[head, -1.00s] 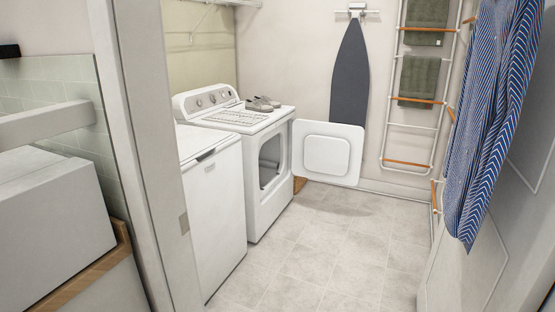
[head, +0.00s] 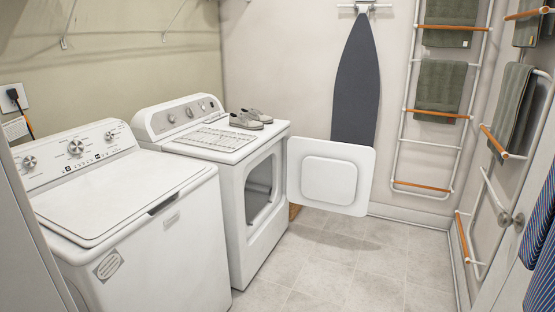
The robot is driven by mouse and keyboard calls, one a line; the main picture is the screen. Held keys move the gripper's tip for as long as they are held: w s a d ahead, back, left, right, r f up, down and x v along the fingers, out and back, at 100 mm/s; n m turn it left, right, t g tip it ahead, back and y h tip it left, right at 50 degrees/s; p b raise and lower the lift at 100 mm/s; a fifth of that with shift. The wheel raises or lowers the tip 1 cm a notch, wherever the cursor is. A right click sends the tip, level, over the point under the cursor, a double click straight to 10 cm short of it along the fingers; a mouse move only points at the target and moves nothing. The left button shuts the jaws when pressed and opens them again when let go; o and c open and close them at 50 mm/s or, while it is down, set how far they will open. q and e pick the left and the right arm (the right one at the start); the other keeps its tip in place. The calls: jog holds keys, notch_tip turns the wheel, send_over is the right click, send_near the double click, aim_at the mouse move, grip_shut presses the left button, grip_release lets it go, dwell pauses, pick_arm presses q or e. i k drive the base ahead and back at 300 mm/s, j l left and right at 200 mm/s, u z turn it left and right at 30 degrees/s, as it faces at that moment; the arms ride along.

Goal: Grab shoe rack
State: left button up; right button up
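A flat, white slatted rack (head: 207,138) lies on top of the dryer (head: 232,177), on its left part. It looks like the shoe rack. A pair of grey shoes (head: 251,119) sits beside it on the right. The dryer's white door (head: 329,176) hangs wide open to the right, and the drum opening (head: 259,188) is dark inside. Neither of my grippers is in view.
A white washer (head: 130,220) stands in front of the dryer on the left. A dark ironing board (head: 354,85) hangs on the back wall. Towel ladders with green towels (head: 441,86) line the right. The tiled floor (head: 345,265) is clear. Blue striped cloth (head: 541,245) hangs at the right edge.

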aim_at(215, 134)
jog(key=i+l+u, duration=0.1)
jog(key=i, duration=0.4)
jog(key=i+l+u, duration=0.1)
jog(key=i, duration=0.35)
jog(key=i+l+u, duration=0.1)
jog(key=i, duration=0.4)
jog(key=i+l+u, duration=0.55)
jog(key=l, duration=0.35)
jog(key=i+l+u, duration=0.15)
jog(key=l, duration=0.2)
jog(key=i+l+u, duration=0.2)
jog(key=l, duration=0.15)
jog(key=i+l, duration=0.1)
jog(key=l, duration=0.5)
